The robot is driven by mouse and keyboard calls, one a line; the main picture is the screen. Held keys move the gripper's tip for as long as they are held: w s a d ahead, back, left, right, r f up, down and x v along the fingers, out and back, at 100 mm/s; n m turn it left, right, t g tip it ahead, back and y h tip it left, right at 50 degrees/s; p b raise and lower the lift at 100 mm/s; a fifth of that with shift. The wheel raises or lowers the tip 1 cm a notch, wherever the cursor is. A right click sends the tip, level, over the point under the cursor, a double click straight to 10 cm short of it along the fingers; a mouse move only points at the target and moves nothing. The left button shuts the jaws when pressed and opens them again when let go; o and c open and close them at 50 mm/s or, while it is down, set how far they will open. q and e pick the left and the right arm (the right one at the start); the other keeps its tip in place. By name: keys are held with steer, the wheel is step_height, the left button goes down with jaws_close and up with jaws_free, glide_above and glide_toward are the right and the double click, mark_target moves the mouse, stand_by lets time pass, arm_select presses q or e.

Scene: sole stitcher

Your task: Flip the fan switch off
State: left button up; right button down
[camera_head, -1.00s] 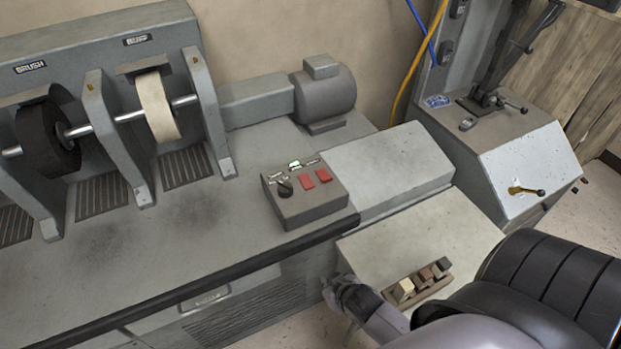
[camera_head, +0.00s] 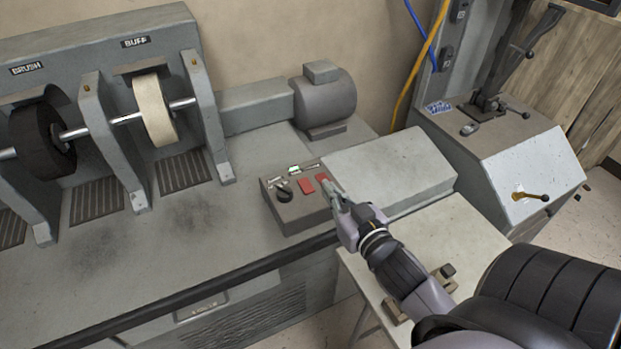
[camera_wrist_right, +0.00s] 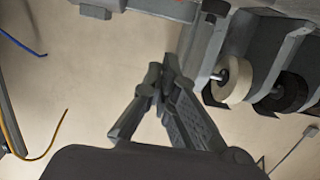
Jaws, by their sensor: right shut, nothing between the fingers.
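The grey control box (camera_head: 298,212) on the bench carries a black knob (camera_head: 285,195) and two red switches. The left red switch (camera_head: 306,187) is clear of my gripper. The right red switch (camera_head: 321,177) is just beyond my right gripper (camera_head: 329,186). I cannot read which one is the fan switch, nor tell either switch's position. My right gripper is shut and empty, at the right side of the box top; I cannot tell whether it touches the switch. Its fingers show also in the right wrist view (camera_wrist_right: 163,75). My left gripper is not in view.
The black brush wheel (camera_head: 42,140) and cream buff wheel (camera_head: 155,110) stand at the left. A motor (camera_head: 325,103) is behind the box and a sloped grey cover (camera_head: 390,170) is to its right. A side table (camera_head: 455,235) lies under my right arm.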

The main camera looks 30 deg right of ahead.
steer(key=p, duration=0.2)
glide_above(311, 188)
steer(key=shift+s+a+f, duration=0.1)
steer(key=shift+s+f, duration=0.35)
steer(key=shift+f, duration=0.05)
steer(key=f, duration=0.1)
steer(key=w+f, duration=0.1)
steer(key=shift+f, duration=1.15)
